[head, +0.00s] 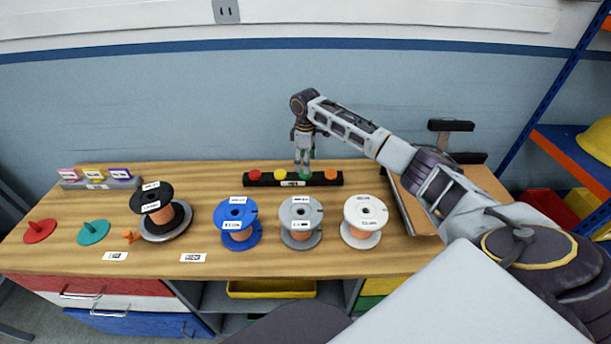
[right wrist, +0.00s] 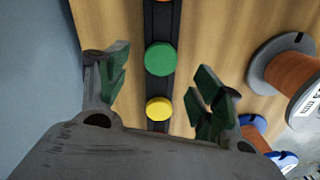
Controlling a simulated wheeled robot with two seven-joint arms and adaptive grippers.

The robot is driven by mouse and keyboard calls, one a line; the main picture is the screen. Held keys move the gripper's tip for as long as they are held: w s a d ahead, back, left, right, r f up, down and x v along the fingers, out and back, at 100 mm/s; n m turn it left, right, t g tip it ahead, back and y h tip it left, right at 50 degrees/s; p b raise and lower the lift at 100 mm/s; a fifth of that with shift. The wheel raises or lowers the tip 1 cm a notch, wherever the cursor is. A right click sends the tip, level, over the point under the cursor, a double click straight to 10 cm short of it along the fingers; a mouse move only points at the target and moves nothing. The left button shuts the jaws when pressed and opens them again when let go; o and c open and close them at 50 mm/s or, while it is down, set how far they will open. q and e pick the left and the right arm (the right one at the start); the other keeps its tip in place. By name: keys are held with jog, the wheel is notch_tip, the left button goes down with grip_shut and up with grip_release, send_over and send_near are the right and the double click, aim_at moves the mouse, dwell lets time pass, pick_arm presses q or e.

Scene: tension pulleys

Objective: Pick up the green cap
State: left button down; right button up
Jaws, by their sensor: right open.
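The green cap (right wrist: 161,59) sits on a black strip (right wrist: 157,25) in the right wrist view, seen from above between the open fingertips of my right gripper (right wrist: 163,68). I see no finger touching it. In the head view, my right gripper (head: 304,168) points down over the black strip (head: 263,182) at the back of the table. The green cap (head: 305,177) shows just below the fingertips there, partly covered by them. My left gripper is not in view.
Beside the green cap are a yellow cap (head: 280,174) and an orange cap (head: 331,174), with a red cap (head: 254,174) at the left end. Blue (head: 237,238), grey (head: 300,238) and white (head: 365,235) spools stand in front. The wall (head: 150,110) is close behind.

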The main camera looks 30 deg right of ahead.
aim_at(306, 176)
jog(key=shift+w+a+f, duration=0.1)
jog(key=shift+f, duration=1.15)
jog(key=shift+w+a+f, duration=0.1)
jog(key=shift+f, duration=1.1)
jog(key=c, duration=0.9)
